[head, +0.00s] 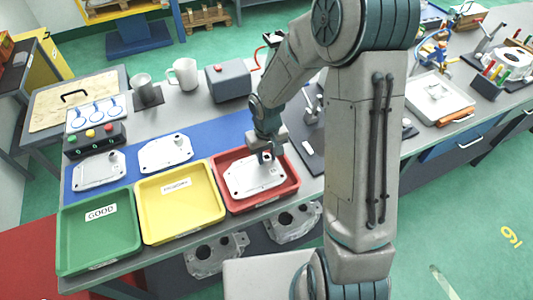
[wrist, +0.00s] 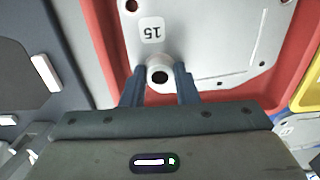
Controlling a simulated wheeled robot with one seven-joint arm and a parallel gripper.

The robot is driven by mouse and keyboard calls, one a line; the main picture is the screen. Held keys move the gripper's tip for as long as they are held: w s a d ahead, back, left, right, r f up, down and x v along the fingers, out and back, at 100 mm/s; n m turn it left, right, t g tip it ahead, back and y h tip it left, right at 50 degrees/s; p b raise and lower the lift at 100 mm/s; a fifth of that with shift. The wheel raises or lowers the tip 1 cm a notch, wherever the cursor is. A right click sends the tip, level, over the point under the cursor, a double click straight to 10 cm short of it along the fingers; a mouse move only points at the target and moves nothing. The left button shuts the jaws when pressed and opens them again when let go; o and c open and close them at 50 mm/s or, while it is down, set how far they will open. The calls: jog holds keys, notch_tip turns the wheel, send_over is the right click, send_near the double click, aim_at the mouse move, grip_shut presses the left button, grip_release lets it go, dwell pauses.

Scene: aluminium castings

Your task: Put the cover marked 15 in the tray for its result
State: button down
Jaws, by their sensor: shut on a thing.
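The cover marked 15 (wrist: 215,40) is a flat light-grey casting with a short round boss. In the head view the cover (head: 252,184) lies inside the red tray (head: 291,185), roughly level. My gripper (wrist: 160,88) is shut on the boss of the cover, one finger on each side. In the head view my gripper (head: 266,156) is over the red tray, and its fingers partly hide the boss. I cannot tell whether the cover touches the tray floor. The yellow tray (head: 181,225) and the green tray (head: 98,250), labelled GOOD, stand to the left, both without a cover.
Two other covers lie on the blue mat (head: 205,138) behind the trays: one at left (head: 98,171), one in the middle (head: 165,153). A button box (head: 94,140), a white mug (head: 183,73) and a grey box (head: 228,80) stand behind. Castings lie below the bench.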

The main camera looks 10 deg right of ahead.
jog(key=shift+f, duration=0.1)
jog(key=c, duration=1.1)
grip_release()
notch_tip(320, 180, up, 11)
jog(key=s+d+r+m+t, duration=0.1)
jog(key=s+d+r, duration=0.1)
jog(key=s, duration=0.3)
jog(key=s+d+r+m+t, duration=0.1)
jog(key=s+d+r, duration=0.2)
jog(key=s+r, duration=0.2)
jog(key=s+d+r+m+t, duration=0.1)
jog(key=s+d+r, duration=0.1)
jog(key=s+r, duration=0.2)
jog(key=shift+s+d+r, duration=0.1)
jog(key=shift+s+d, duration=0.1)
jog(key=shift+s, duration=0.55)
jog(key=shift+s+d, duration=0.15)
jog(key=shift+s, duration=0.55)
